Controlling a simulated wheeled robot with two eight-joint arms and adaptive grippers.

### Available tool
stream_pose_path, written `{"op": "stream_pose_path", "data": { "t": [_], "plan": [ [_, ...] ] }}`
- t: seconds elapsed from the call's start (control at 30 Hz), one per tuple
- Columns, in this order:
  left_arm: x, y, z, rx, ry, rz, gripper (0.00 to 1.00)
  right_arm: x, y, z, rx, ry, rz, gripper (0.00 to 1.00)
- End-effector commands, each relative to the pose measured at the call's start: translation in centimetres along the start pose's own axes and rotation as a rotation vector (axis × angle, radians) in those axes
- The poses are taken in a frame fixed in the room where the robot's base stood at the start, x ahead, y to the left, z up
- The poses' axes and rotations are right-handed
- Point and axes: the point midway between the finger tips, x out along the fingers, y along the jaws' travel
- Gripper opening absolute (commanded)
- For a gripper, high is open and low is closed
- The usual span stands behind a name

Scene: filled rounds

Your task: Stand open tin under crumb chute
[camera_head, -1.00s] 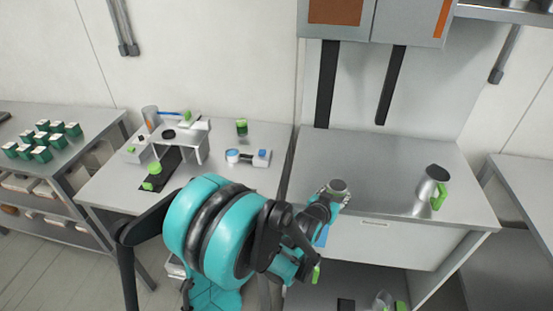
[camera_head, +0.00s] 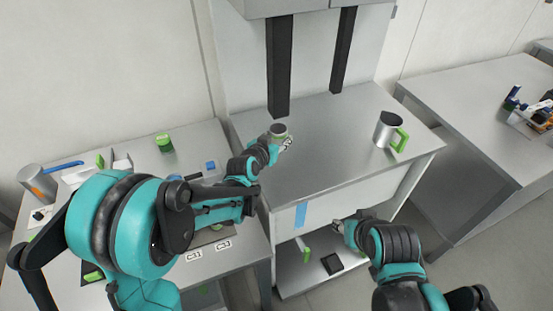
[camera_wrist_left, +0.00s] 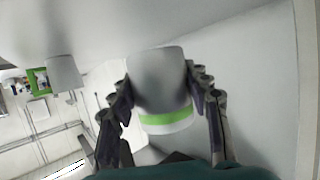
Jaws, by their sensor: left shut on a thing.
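My left gripper (camera_head: 280,143) is shut on a small grey tin (camera_head: 279,130) with an open top, at the left part of the steel counter (camera_head: 320,165). In the left wrist view the tin (camera_wrist_left: 158,75) has a green band and sits between the two dark fingers (camera_wrist_left: 160,100). I cannot tell whether its base touches the counter.
A grey jug (camera_head: 387,130) with a green handle stands at the counter's right. A lower shelf (camera_head: 290,280) holds a dark block (camera_head: 332,263). A left table has a green-lidded jar (camera_head: 164,143) and other items, partly hidden by my left arm. The counter's middle is clear.

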Motion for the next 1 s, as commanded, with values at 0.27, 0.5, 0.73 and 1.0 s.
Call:
{"op": "stream_pose_path", "data": {
  "t": [0.27,0.5,0.73,1.0],
  "plan": [
    [1.7,-0.1,4.1,-0.001,0.0,-0.002,0.14,1.5,0.0,1.1,0.0,0.0,0.0,0.4],
    [2.8,-0.1,6.9,-0.001,0.0,-0.002,0.14,2.5,0.0,1.8,0.0,0.0,0.0,0.4],
    [3.0,-0.1,7.5,-0.002,0.0,-0.002,0.14,2.5,0.0,1.8,0.0,0.0,0.0,0.4],
    [3.1,-0.1,7.8,-0.002,0.0,-0.002,0.61,2.8,0.0,2.0,0.0,0.0,0.0,0.4]
  ]
}}
